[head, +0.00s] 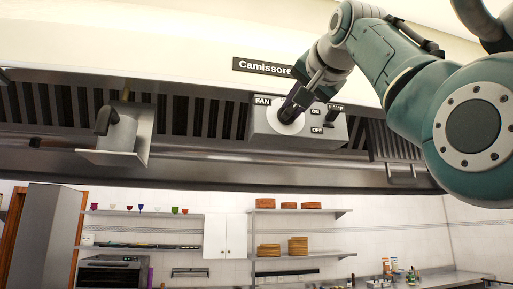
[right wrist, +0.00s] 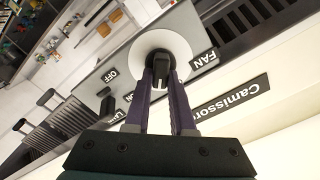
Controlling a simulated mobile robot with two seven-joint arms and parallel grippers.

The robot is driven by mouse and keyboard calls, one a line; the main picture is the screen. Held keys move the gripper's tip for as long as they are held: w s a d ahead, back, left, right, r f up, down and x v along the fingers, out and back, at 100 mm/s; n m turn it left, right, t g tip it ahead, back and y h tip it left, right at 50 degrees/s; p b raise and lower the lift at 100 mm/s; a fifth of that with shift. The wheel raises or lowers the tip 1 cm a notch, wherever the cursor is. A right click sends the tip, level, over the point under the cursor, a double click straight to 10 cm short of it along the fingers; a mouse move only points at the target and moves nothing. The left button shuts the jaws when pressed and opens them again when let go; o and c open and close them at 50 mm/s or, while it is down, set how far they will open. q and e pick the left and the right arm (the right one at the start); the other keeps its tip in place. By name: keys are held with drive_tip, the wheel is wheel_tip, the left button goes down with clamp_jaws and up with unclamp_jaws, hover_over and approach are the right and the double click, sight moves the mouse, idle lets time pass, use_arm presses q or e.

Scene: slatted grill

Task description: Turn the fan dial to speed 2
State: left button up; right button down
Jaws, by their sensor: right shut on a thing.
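The fan dial shows in the head view as a white disc (head: 285,126) on a grey control box (head: 262,138) under the hood, beside a FAN label. My right gripper (head: 290,110) reaches it from the upper right and hides much of it. In the right wrist view, the dial's black knob (right wrist: 161,68) stands on the white disc (right wrist: 166,42). The two purple fingers of my right gripper (right wrist: 162,82) lie on either side of the knob and are shut on it. The speed marks are not readable. My left gripper is not in view.
An ON/OFF switch (head: 331,116) sits on the box to the right of the dial. A Camissore sign (head: 262,66) is above. A metal bracket (head: 122,136) hangs from the hood at left.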

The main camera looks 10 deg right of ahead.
drive_tip(key=m, duration=0.4)
drive_tip(key=shift+d+f+m, duration=0.15)
drive_tip(key=shift+m, duration=0.25)
drive_tip(key=m, duration=0.3)
drive_tip(key=shift+f+m, duration=0.1)
drive_tip(key=shift+m, duration=0.3)
drive_tip(key=shift+d+f+m, duration=0.1)
drive_tip(key=shift+m, duration=0.6)
drive_tip(key=c, duration=0.8)
unclamp_jaws()
drive_tip(key=shift+o, duration=0.2)
